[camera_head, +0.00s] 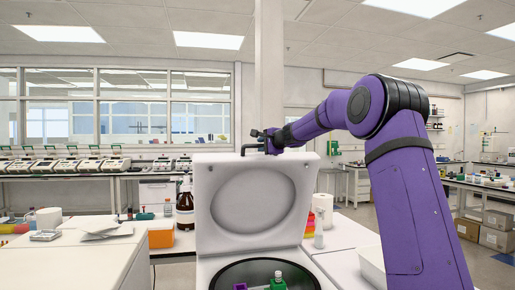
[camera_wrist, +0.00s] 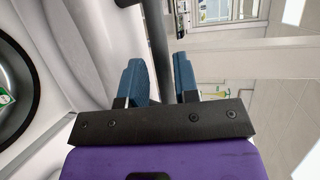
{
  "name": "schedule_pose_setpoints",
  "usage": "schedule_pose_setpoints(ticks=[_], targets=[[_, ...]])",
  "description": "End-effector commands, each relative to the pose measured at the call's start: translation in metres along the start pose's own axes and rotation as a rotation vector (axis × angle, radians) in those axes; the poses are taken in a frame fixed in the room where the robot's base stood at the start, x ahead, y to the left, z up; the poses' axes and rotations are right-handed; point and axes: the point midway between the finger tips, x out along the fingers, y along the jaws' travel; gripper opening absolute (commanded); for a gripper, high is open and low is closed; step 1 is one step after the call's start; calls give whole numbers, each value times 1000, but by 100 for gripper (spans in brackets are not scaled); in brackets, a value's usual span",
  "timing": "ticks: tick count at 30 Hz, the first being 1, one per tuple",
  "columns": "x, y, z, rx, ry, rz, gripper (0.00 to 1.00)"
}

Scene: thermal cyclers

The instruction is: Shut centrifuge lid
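The centrifuge lid (camera_head: 251,203) stands open and upright, white with a round recess on its inner face. Below it the dark round centrifuge bowl (camera_head: 262,268) lies open, cut off by the frame's bottom edge. A dark handle (camera_head: 247,150) sticks out at the lid's top edge; in the wrist view a dark bar (camera_wrist: 155,40), likely this handle, runs between my fingers. My gripper (camera_wrist: 159,72) is open, its two blue fingers on either side of the bar with visible gaps. In the head view my gripper (camera_head: 262,141) is at the lid's top, small and partly blended with the handle.
Small green and purple items (camera_head: 276,282) show in the bowl. An orange box (camera_head: 161,236) and a brown bottle (camera_head: 185,205) stand left of the lid, and a paper roll (camera_head: 322,208) stands to its right. The space above the bowl in front of the lid looks clear.

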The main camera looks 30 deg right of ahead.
Motion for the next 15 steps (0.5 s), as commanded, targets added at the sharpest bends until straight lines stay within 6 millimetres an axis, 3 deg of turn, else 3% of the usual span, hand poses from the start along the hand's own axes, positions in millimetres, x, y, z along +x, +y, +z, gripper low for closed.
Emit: schedule_pose_setpoints(ticks=[6, 15], targets=[[28, 0, 1, -2, -1, 0, 29], [37, 0, 0, -1, 1, 0, 29]])
